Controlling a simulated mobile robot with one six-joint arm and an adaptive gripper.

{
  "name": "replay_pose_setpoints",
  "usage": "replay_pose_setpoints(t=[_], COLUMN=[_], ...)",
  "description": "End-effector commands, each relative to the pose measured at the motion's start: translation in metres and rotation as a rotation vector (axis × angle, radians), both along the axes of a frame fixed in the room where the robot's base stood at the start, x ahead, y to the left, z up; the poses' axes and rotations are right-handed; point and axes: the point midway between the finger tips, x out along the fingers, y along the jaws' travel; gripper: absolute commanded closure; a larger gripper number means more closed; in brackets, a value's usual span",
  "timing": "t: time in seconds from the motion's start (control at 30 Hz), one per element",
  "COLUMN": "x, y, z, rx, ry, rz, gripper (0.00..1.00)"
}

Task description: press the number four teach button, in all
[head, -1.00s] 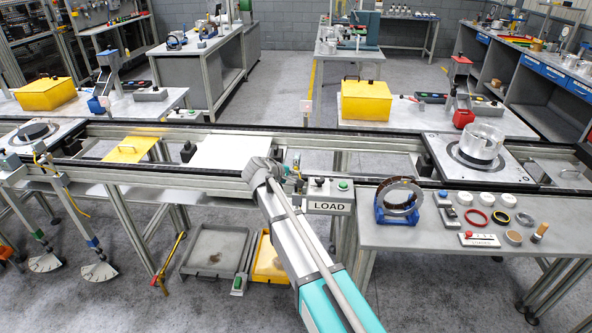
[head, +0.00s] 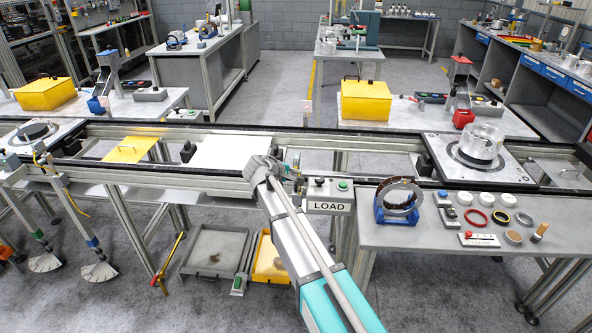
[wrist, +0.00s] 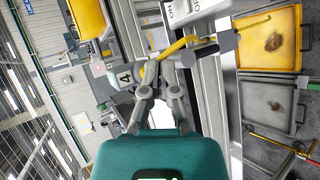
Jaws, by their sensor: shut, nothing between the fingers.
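A grey plate marked with a black 4 (wrist: 125,77) shows in the wrist view, just left of my fingers. No separate button cap can be made out there. My gripper (wrist: 160,68) is shut and empty, its fingers close together beside the plate. I cannot tell whether the fingertips touch anything. In the head view my wrist hides most of the gripper, at the front rail of the conveyor, left of the box marked LOAD (head: 328,206).
The LOAD box carries a green button (head: 343,185) and a dark knob. A white pallet (head: 232,152) and a yellow pallet (head: 130,150) lie on the conveyor. A parts table (head: 450,235) stands to the right. Trays (head: 214,250) sit below. A yellow bar (wrist: 185,43) crosses near my fingers.

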Motion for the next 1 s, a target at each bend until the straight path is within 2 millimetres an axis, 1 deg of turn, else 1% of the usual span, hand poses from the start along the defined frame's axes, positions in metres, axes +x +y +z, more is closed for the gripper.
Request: replay_pose_setpoints(t=[1.0], x=[0.009], y=[0.0003], z=[0.0], rx=[0.0], ry=[0.0], rz=[0.001], gripper=[1.0])
